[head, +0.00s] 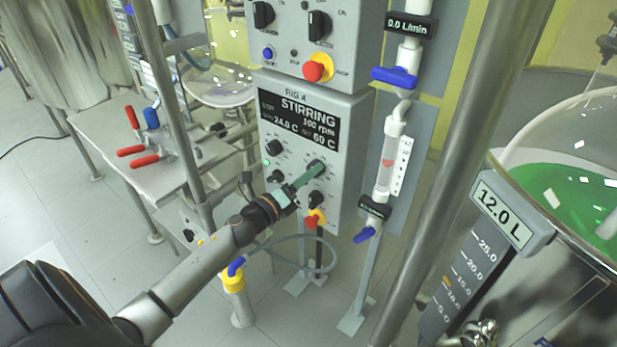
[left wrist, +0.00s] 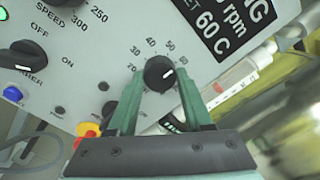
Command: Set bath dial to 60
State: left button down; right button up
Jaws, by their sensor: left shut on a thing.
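The bath dial (left wrist: 159,73) is a round black knob with a white mark, on the grey panel of the rig. In the left wrist view its mark points right and slightly up, toward the 60 end of the printed scale. My left gripper (left wrist: 157,85) has its two green fingers on either side of the knob, shut on it. The same gripper (head: 311,175) shows at the lower right of the panel in the head view. The display (head: 298,122) reads STIRRING, 100 rpm, 24.0 C and a set value of 60 C. My right gripper is not in view.
A red stop button (head: 314,70) sits above the display, and another red and yellow button (head: 316,217) is below the dials. A flow tube (head: 389,155) with blue valves stands right of the panel. A steel post (head: 470,130) and a green-filled vessel (head: 570,190) are farther right.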

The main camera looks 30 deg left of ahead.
pick_arm(q)
jog(key=m, duration=0.2)
jog(key=shift+m, duration=0.3)
dwell(0.5)
jog(key=shift+c, duration=1.6)
grip_release()
jog(key=shift+s, duration=0.1)
